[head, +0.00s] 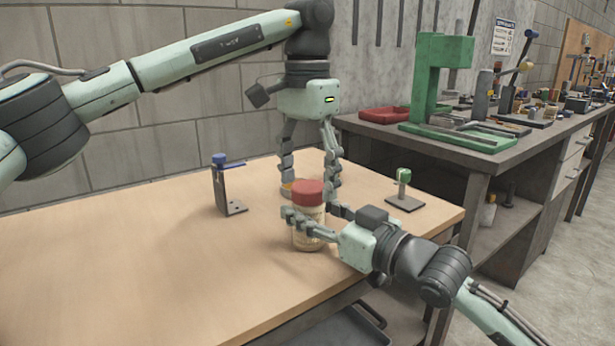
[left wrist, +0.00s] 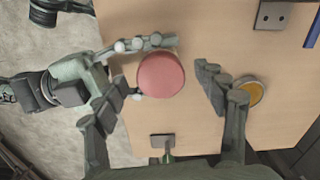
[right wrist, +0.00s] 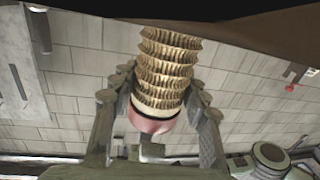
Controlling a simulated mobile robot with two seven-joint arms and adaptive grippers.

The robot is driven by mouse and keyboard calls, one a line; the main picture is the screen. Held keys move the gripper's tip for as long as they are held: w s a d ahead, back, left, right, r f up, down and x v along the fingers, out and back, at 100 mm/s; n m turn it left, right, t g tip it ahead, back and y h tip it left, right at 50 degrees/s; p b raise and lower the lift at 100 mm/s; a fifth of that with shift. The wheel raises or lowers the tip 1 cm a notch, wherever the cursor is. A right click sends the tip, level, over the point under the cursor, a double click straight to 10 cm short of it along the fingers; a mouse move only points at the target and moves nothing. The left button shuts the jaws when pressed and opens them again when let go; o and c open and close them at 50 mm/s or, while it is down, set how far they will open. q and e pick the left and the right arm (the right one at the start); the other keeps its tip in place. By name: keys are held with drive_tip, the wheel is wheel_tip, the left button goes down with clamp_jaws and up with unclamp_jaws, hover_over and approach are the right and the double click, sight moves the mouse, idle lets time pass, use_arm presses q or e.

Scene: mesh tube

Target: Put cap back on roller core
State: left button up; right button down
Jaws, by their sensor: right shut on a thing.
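A tan ribbed roller core with a red cap-like top (head: 308,192) stands upright near the table's front edge. My right gripper (head: 305,222) is shut on the core's body from the right. The right wrist view shows the ribbed core (right wrist: 165,70) between its fingers, with the red end (right wrist: 152,122) beyond. My left gripper (head: 312,188) points down from above, open, its fingers spread around the red top. In the left wrist view the red top (left wrist: 161,75) lies between the fingers, with gaps beside it. Whether the red top is fully seated cannot be told.
A round yellow disc with a grey rim (left wrist: 248,91) lies on the table beside a left finger. A bracket with a blue top (head: 222,185) stands to the left; a green-topped post (head: 404,188) stands to the right. The table (head: 120,260) is clear at left.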

use_arm(q)
drive_tip(key=shift+r, duration=0.1)
drive_tip(key=shift+r, duration=2.15)
drive_tip(key=shift+c, duration=0.3)
